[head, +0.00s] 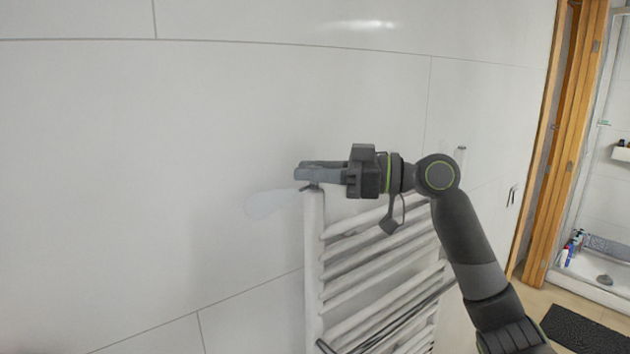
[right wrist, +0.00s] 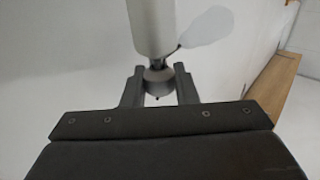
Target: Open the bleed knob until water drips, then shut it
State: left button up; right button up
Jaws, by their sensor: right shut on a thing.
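My right gripper (head: 308,171) reaches in from the right at the top of the white towel radiator (head: 313,240). In the right wrist view, the rounded grey bleed knob (right wrist: 158,79) sits between the two fingers of this gripper (right wrist: 158,86), at the end of the radiator's white upright tube (right wrist: 152,28). The gripper is shut on the knob. In the head view the fingers hide most of the knob. A tiny dark point shows at the knob's tip in the wrist view; I cannot tell whether it is water. My left gripper is not in view.
A smooth pale grey patch (head: 270,203) shows on the white wall left of the radiator top. Dark cables or rods (head: 385,325) cross the lower rails. A wooden door frame (head: 565,140), a shower tray and a dark mat (head: 585,330) lie at the right.

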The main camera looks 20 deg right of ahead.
jog(key=shift+n+g, duration=0.3)
jog(key=shift+g, duration=0.1)
jog(key=o, duration=1)
jog(key=shift+a, duration=0.1)
jog(key=shift+c, duration=0.2)
jog(key=shift+f, duration=0.1)
jog(key=shift+s+d+b, duration=0.1)
jog(key=shift+d+b, duration=0.35)
jog(key=shift+b, duration=0.05)
jog(key=b+v, duration=0.8)
jog(key=v, duration=0.8)
jog(key=shift+d, duration=0.25)
jog(key=shift+s+f, duration=0.1)
jog(key=shift+f, duration=0.1)
